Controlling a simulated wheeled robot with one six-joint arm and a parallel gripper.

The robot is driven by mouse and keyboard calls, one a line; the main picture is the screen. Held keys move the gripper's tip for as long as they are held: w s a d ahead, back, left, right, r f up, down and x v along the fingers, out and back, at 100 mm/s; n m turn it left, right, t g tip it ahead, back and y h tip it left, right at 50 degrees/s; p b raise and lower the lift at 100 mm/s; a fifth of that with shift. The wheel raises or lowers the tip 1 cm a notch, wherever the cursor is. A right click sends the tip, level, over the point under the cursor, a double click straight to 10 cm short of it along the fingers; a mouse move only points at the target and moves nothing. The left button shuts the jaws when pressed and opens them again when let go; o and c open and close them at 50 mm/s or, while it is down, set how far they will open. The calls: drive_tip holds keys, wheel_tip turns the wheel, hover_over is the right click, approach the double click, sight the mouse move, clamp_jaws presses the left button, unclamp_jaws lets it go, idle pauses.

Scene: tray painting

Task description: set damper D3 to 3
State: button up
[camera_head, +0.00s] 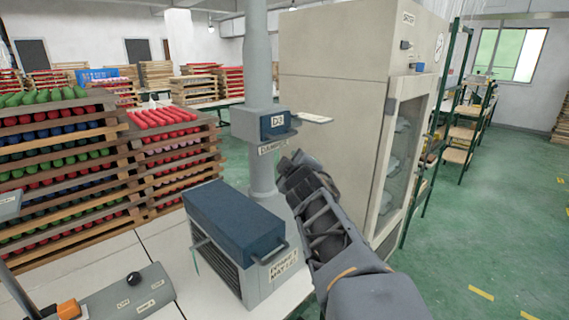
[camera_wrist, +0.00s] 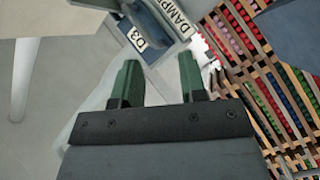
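Damper D3 (camera_head: 278,122) is a dark blue-grey block with a D3 label, on a grey box on the vertical duct (camera_head: 262,170). A DAMPER label (camera_head: 273,146) sits below it. A small ledge or lever juts from the block's lower front; no setting number can be read. In the wrist view the D3 label (camera_wrist: 138,39) and the DAMPER label (camera_wrist: 181,22) show upside down, beyond the fingertips. My gripper (camera_head: 290,163) is just below and right of the damper in the head view. Its two green fingers (camera_wrist: 160,62) are apart with nothing between them.
A blue-topped machine (camera_head: 235,218) stands on the white table in front of the duct. A tall beige cabinet (camera_head: 335,80) with a glass door is close on the right. Racks of coloured pieces (camera_head: 60,165) stand left. A grey control box (camera_head: 130,295) is at lower left.

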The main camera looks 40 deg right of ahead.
sight(286, 136)
drive_tip(key=w+d+r+n+t+y+b, duration=0.1)
drive_tip(key=w+d+n, duration=0.1)
drive_tip(key=w+n, duration=0.1)
drive_tip(key=w+d+n+t+y+b, duration=0.1)
drive_tip(key=w+d+n+t+b, duration=0.1)
drive_tip(key=w, duration=0.3)
drive_tip(key=w+d+r+n+t+y+b, duration=0.1)
drive_tip(key=w+d+n, duration=0.1)
drive_tip(key=w+n, duration=0.1)
drive_tip(key=shift+w+d+r+n+b, duration=0.15)
drive_tip(key=shift+w+d+r, duration=0.05)
drive_tip(key=shift+w, duration=0.25)
drive_tip(key=shift+w+d+r+n+b, duration=0.15)
drive_tip(key=shift+w+d, duration=0.05)
drive_tip(key=shift+w, duration=0.2)
drive_tip(key=shift+c, duration=0.3)
clamp_jaws()
